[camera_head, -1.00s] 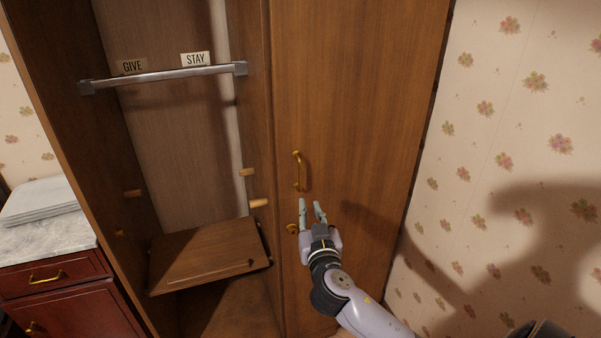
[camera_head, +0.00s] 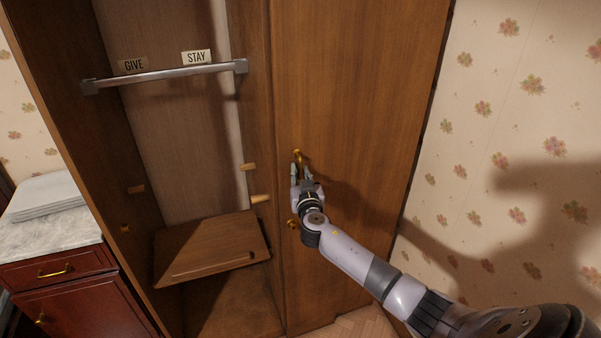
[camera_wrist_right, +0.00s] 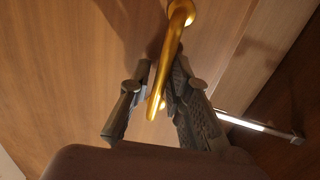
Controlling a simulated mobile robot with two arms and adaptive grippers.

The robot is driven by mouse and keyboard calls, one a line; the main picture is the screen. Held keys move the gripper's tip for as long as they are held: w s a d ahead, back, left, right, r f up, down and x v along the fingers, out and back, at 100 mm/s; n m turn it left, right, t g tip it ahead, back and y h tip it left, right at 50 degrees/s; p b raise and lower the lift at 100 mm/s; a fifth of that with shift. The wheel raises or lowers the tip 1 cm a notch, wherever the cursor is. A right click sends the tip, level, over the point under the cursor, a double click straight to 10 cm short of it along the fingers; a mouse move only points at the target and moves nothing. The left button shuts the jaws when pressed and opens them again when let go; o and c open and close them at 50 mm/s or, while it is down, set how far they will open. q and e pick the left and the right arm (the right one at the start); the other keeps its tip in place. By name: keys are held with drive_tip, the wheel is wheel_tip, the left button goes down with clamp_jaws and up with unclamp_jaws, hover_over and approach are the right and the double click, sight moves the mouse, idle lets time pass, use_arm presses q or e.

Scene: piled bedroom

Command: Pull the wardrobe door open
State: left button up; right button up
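The wardrobe door (camera_head: 355,95) is a tall brown wooden panel on the right side of the wardrobe, and it looks closed. Its brass handle (camera_head: 298,155) is partly hidden behind my right gripper (camera_head: 302,170). In the right wrist view the brass handle (camera_wrist_right: 170,60) runs down between the two fingers of my right gripper (camera_wrist_right: 161,88). The fingers stand apart on either side of the handle, with the right finger very close to it; I cannot tell whether it touches. My left gripper is not in view.
The wardrobe's left half is open, with a hanging rail (camera_head: 165,76), GIVE and STAY labels, wooden pegs and a tilted shelf board (camera_head: 212,248). A red cabinet (camera_head: 75,295) with a marble top stands at left. The flowered wall (camera_head: 510,110) is close on the right.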

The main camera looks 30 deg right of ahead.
drive_tip(key=shift+c, duration=0.5)
clamp_jaws()
idle(0.3)
